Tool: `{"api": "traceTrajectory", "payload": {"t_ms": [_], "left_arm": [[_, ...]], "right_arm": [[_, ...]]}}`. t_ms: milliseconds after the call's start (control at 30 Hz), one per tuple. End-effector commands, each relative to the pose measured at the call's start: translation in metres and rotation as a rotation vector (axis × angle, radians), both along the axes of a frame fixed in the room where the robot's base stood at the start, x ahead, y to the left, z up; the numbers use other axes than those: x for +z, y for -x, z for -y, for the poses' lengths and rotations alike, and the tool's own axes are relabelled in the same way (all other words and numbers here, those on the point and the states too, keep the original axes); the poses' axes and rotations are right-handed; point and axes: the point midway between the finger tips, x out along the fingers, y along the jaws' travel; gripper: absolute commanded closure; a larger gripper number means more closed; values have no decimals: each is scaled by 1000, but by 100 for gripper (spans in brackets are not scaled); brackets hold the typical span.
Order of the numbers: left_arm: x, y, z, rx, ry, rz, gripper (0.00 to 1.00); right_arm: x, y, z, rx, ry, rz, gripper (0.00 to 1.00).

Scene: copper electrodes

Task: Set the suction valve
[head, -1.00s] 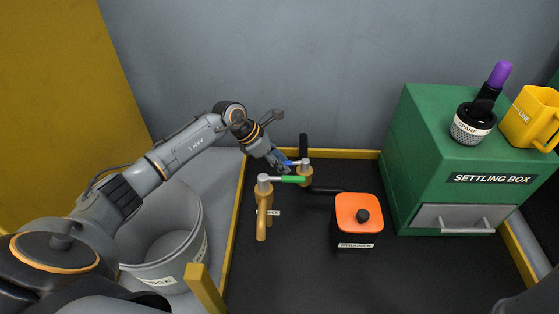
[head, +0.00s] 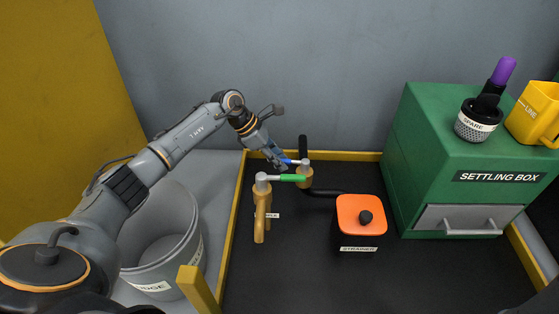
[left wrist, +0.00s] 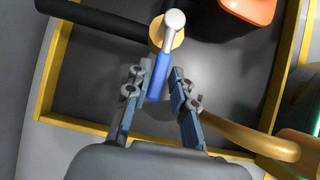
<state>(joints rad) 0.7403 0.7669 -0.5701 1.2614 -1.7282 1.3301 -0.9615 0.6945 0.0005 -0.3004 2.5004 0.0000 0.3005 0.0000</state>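A valve with a blue lever (head: 292,161) and a grey pivot stands on a brass body (head: 305,178) near the back edge of the black floor. A second valve with a green lever (head: 292,178) sits in front, on a bent brass pipe (head: 260,215). My left gripper (head: 281,161) is at the blue lever's free end. In the left wrist view my left gripper (left wrist: 157,78) is open, with the blue lever (left wrist: 158,75) between its fingers, nearer the left one. Which valve is the suction valve cannot be read. My right gripper is not in view.
A black strainer (head: 345,238) with an orange lid (head: 360,214) stands right of the valves. The green settling box (head: 440,150) carries a spare strainer (head: 474,122) and a yellow mug (head: 535,115). A grey bin (head: 165,255) stands left. A yellow rim (head: 236,205) borders the black floor.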

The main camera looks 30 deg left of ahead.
Motion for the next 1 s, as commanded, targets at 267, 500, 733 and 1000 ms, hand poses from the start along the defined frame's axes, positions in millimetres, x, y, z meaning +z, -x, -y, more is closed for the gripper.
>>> {"api": "traceTrajectory", "payload": {"t_ms": [267, 500, 733, 1000], "left_arm": [[2, 0, 0, 2, -1, 1, 63], [15, 0, 0, 1, -1, 1, 63], [39, 0, 0, 1, -1, 1, 63], [63, 0, 0, 2, -1, 1, 63]], "right_arm": [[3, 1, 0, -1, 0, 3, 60], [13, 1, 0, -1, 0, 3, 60], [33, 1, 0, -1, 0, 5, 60], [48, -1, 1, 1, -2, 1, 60]]}}
